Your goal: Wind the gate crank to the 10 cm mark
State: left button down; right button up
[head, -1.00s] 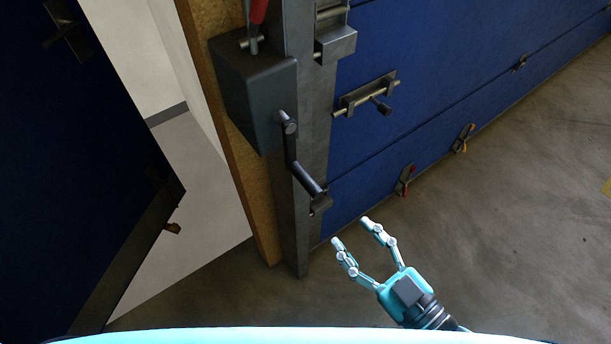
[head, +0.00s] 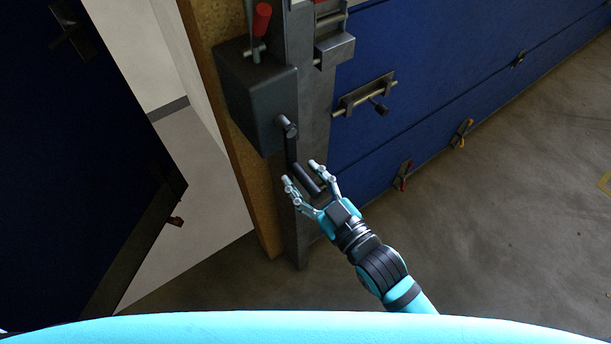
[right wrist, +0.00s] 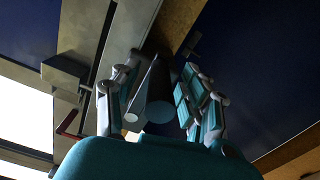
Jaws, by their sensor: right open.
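The gate crank has a dark grey box (head: 258,100) on the metal post, with a shaft end (head: 288,128) and an arm hanging down to a dark cylindrical handle (head: 306,179). My right gripper (head: 302,172) is open, its fingers on either side of the handle in the head view. In the right wrist view the handle (right wrist: 152,95) lies between the open fingers (right wrist: 165,85), pointing toward the palm. I cannot tell whether a finger touches it. No 10 cm mark can be made out. My left gripper is not in view.
A blue panelled gate (head: 440,80) with a bolt (head: 365,95) lies right of the metal post (head: 308,100). A red-handled lever (head: 261,20) stands above the box. A dark blue door (head: 70,180) is at left.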

jog(key=shift+c, duration=0.4)
grip_shut()
